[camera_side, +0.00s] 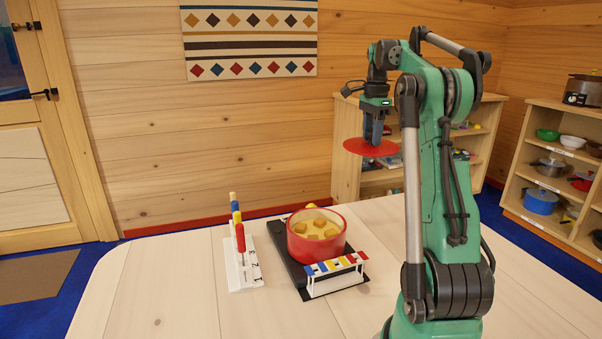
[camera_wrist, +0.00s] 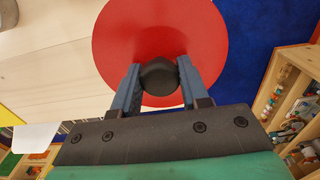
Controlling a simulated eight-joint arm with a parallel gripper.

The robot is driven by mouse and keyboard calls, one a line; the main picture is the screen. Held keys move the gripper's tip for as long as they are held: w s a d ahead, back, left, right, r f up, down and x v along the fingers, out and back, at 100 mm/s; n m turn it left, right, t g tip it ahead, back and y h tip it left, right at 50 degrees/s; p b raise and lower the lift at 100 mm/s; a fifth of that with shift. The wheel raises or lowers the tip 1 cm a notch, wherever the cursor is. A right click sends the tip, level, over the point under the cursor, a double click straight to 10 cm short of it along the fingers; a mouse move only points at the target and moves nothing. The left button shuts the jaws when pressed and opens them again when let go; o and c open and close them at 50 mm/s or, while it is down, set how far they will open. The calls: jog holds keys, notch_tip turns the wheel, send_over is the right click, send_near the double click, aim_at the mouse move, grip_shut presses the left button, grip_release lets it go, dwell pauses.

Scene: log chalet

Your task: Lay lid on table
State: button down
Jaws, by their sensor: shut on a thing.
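A round red lid (camera_side: 371,147) hangs level in the air, held above the back part of the table (camera_side: 160,285). My gripper (camera_side: 374,138) is shut on the lid's knob, pointing down. In the wrist view the dark knob (camera_wrist: 159,77) sits between my two blue fingers, with the red lid (camera_wrist: 160,30) spread out behind it. A red pot (camera_side: 317,246) stands uncovered on a dark plate (camera_side: 283,255) on the table, with yellowish contents and several brown pieces in it. The lid is above and to the right of the pot, clear of it.
A white stand with coloured pegs (camera_side: 241,262) is left of the pot. A low white rack with coloured blocks (camera_side: 336,271) stands in front of it. The table's left part is bare. Shelves (camera_side: 348,150) stand behind the table.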

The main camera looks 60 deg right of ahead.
jog(key=f, duration=2)
jog(key=shift+s+d+f, duration=0.15)
jog(key=shift+s+d, duration=0.05)
jog(key=shift+d, duration=0.05)
jog(key=shift+f, duration=0.15)
jog(key=shift+c, duration=2.2)
grip_release()
